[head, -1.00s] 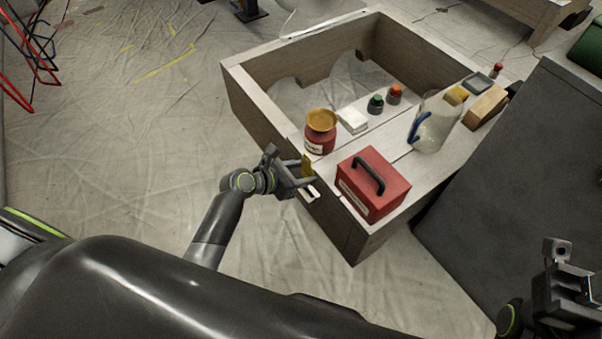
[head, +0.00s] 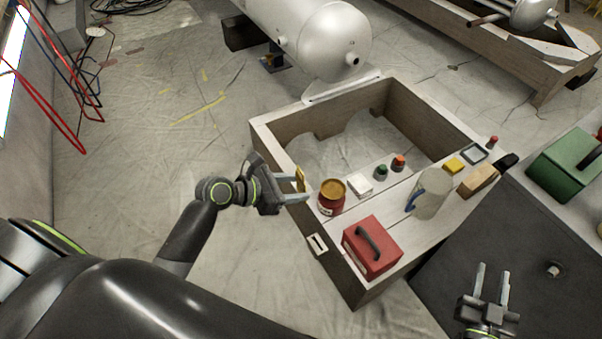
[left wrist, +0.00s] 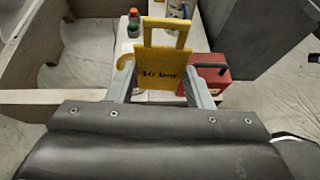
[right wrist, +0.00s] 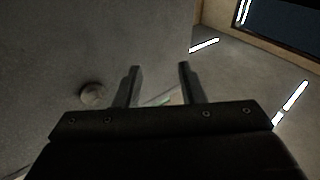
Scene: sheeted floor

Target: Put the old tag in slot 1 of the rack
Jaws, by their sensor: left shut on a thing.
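A yellow tag (left wrist: 160,72) with a square loop handle and black lettering ending in "bar" is in my left gripper. In the head view the tag (head: 300,178) is seen nearly edge-on. My left gripper (head: 302,187) is shut on it and holds it beside the wooden bench's left edge, near the red jar. A white plate with a dark slot (head: 317,243) is on the bench's near left side, below the gripper in the picture. I cannot pick out a numbered rack. My right gripper (head: 493,275) is open and empty at the lower right; it also shows open in the right wrist view (right wrist: 158,72).
A green case (head: 565,165) stands right. Floor left of the bench is clear.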

